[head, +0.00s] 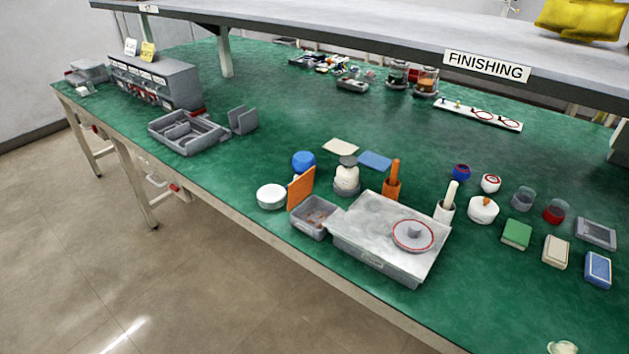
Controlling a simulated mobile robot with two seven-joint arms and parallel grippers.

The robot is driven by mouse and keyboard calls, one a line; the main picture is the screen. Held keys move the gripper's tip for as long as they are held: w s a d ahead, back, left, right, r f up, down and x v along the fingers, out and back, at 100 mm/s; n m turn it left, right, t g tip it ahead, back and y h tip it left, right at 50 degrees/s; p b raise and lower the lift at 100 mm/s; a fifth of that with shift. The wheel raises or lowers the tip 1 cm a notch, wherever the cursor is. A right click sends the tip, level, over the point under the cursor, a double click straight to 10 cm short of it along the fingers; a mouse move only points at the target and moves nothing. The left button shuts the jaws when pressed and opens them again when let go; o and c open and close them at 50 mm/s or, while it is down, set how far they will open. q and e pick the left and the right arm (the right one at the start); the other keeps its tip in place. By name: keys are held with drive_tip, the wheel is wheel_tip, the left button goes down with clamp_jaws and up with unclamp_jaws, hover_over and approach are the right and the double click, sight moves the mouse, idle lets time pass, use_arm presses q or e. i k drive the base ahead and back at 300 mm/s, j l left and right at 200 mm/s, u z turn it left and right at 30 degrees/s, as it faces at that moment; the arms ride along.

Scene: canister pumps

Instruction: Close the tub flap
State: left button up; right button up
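A small grey tub (323,229) stands near the front edge of the green bench, with its open top showing a brownish inside. An orange flap (301,188) stands up steeply at the tub's left side, so the tub is open. The tub's right side is beside a larger metal tray-like box (368,252), and I cannot tell whether they touch. Neither of my grippers is in view.
A white round tub (271,197) and a blue ball-like object (303,161) are close to the flap. A white canister (346,178) stands behind the tub. A round disc (413,236) lies on the metal box.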

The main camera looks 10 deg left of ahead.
sight(301, 186)
drive_tip(key=i+j+z, duration=0.1)
drive_tip(key=j+z, duration=0.15)
drive_tip(key=z, duration=0.2)
drive_tip(key=i+j+z, duration=0.1)
drive_tip(key=j+z, duration=0.15)
drive_tip(key=z, duration=0.25)
drive_tip(key=j+z, duration=0.4)
drive_tip(key=j, duration=0.5)
drive_tip(key=j+z, duration=0.1)
drive_tip(key=j, duration=1.65)
drive_tip(key=k+l, duration=0.25)
drive_tip(key=l, duration=0.3)
